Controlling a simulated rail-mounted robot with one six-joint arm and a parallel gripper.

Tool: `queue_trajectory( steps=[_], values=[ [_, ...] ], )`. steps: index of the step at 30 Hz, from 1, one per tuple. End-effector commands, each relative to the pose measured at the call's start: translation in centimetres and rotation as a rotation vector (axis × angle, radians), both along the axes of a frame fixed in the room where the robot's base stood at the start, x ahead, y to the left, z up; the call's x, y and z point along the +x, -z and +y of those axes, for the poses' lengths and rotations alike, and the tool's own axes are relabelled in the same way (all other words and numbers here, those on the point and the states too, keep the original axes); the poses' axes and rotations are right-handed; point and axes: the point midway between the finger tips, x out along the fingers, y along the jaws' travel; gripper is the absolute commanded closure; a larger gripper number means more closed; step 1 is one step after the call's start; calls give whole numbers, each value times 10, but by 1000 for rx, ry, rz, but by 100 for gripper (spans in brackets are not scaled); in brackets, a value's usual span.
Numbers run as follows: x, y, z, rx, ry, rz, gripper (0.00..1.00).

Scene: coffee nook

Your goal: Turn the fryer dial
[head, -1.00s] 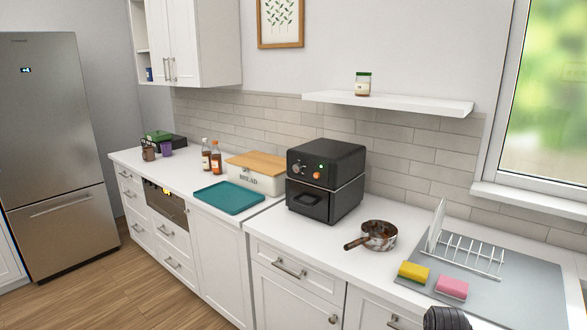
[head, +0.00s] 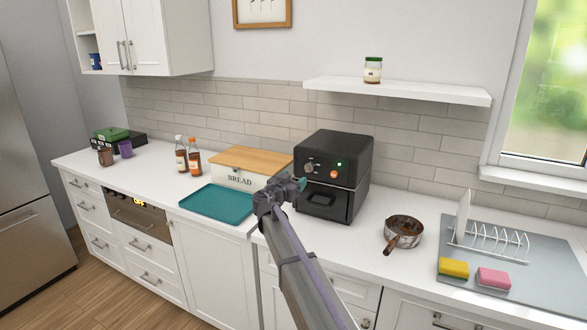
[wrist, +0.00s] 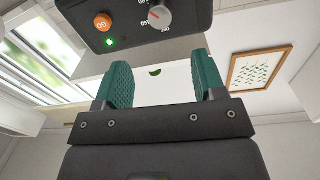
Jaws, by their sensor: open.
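The black air fryer (head: 333,160) stands on the counter. Its grey dial (head: 309,168) is on the upper left of its front panel, beside an orange button (head: 334,174) and a lit green light (head: 340,163). In the wrist view the dial (wrist: 160,17) has a red mark and numbers around it, with the orange GO button (wrist: 102,22) to its left. My gripper (wrist: 162,70) is open and empty, its teal fingers apart. In the head view my gripper (head: 297,185) is in front of the fryer's left side, just below the dial. It does not hold the dial.
The bread box (head: 235,178) with a wooden lid and a teal tray (head: 216,203) are left of the fryer. A copper-coloured pan (head: 404,232) is to the right, near the dish rack (head: 490,241). A shelf (head: 400,91) with a jar hangs above.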

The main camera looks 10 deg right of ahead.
Motion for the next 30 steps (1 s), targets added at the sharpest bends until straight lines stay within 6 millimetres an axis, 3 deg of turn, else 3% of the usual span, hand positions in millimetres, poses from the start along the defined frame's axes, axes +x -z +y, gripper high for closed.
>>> queue_trajectory(
  steps=[8, 19, 28, 30],
  values=[
    [15, 0, -10, 3, 3, 1, 36],
    [81, 0, -57, 2, 4, 1, 36],
    [87, 0, -64, 3, 3, 2, 36],
    [87, 0, -64, 3, 3, 2, 41]
  ],
)
